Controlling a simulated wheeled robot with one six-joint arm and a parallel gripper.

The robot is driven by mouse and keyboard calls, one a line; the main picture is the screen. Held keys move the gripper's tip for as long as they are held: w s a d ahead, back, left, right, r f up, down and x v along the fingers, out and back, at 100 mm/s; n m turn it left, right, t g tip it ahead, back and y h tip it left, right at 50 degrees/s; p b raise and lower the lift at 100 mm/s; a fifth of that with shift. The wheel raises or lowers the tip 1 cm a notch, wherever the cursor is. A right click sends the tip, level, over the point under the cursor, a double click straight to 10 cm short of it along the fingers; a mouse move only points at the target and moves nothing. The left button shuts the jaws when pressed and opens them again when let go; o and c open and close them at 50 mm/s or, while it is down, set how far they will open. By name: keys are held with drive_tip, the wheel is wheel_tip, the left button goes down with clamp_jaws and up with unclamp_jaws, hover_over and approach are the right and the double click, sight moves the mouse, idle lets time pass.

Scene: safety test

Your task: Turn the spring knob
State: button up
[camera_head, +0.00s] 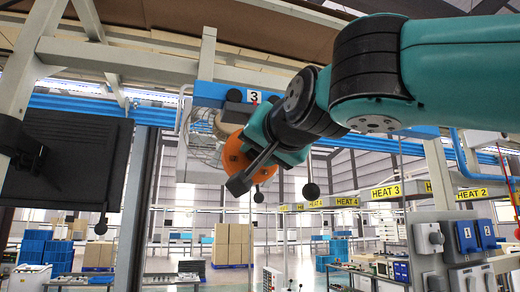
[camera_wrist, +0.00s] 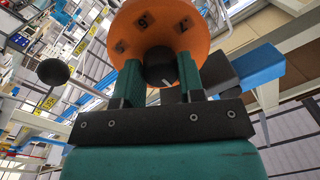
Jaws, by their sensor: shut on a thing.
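In the head view the orange disc (camera_head: 233,155) is at the middle, below a sign with the number 3 (camera_head: 253,97). My gripper (camera_head: 254,158) is against the disc's right side there, and hides the knob and part of the disc.
A black ball on a rod (camera_head: 310,190) hangs just right of my gripper; a black ball (camera_wrist: 52,72) also shows at the left of the wrist view. A panel with blue switches (camera_head: 466,237) stands at the lower right.

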drive_tip(key=shift+f, duration=0.1)
drive_tip(key=shift+m+t+b, duration=0.3)
drive_tip(key=shift+m+b, duration=3.8)
drive_tip(key=shift+m, duration=0.7)
drive_tip(key=o, duration=0.9)
drive_tip(key=shift+o, duration=0.2)
